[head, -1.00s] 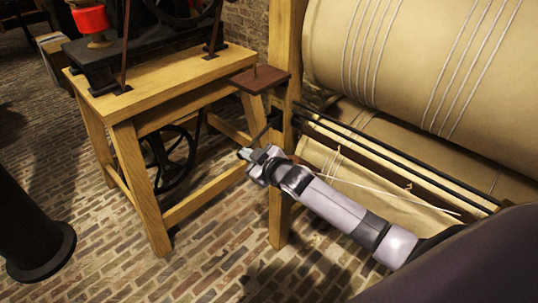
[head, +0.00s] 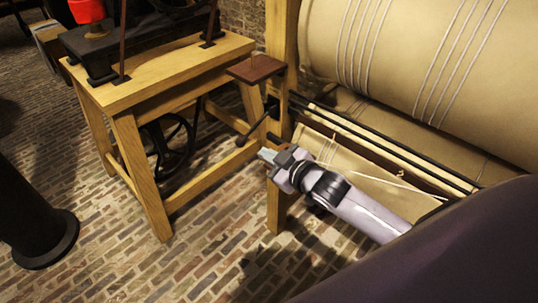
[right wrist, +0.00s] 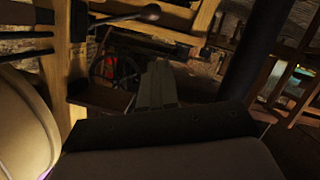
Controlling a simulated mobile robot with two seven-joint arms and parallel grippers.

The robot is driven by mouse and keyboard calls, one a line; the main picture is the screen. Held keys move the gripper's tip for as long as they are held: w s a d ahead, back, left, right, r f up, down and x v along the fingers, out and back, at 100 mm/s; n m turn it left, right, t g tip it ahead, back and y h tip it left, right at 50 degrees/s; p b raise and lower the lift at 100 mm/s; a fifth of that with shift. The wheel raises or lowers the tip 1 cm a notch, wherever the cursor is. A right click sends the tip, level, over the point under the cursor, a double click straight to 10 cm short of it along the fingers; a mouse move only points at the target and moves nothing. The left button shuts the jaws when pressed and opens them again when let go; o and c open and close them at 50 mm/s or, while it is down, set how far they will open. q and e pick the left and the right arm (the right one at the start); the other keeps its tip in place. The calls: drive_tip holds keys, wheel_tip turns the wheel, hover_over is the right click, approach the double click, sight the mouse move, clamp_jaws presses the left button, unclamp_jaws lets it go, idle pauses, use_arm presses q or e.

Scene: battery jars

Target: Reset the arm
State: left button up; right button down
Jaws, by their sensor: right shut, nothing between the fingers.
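My right arm comes in from the lower right in the head view. Its gripper (head: 267,156) is shut and empty, in front of the wooden post of the roller frame. The gripper also shows in the right wrist view (right wrist: 158,72), with its fingers together. A dark crank handle (head: 258,127) sticks out just above and left of the fingertips in the head view; I cannot tell whether they touch. My left gripper is not in view.
Large canvas rolls (head: 400,50) with cords fill the right side. A wooden workbench (head: 170,70) with a dark machine stands at the left. A black column (head: 40,225) stands on the brick floor (head: 190,260) at the far left. The floor between bench and column is clear.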

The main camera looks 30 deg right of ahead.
idle(0.4)
drive_tip(key=s+a+f+m+g+p, duration=0.1)
drive_tip(key=s+f, duration=0.3)
drive_tip(key=s, duration=0.3)
drive_tip(key=s+a+f+m+g+p, duration=0.1)
drive_tip(key=s+f+m, duration=0.1)
drive_tip(key=s, duration=0.6)
drive_tip(key=s+a+f+m+g+h+p, duration=0.1)
drive_tip(key=s+f+m, duration=0.1)
drive_tip(key=s+f, duration=0.3)
drive_tip(key=shift+s+a+f+g, duration=0.3)
drive_tip(key=shift+s+f+g, duration=0.1)
drive_tip(key=shift+s, duration=0.85)
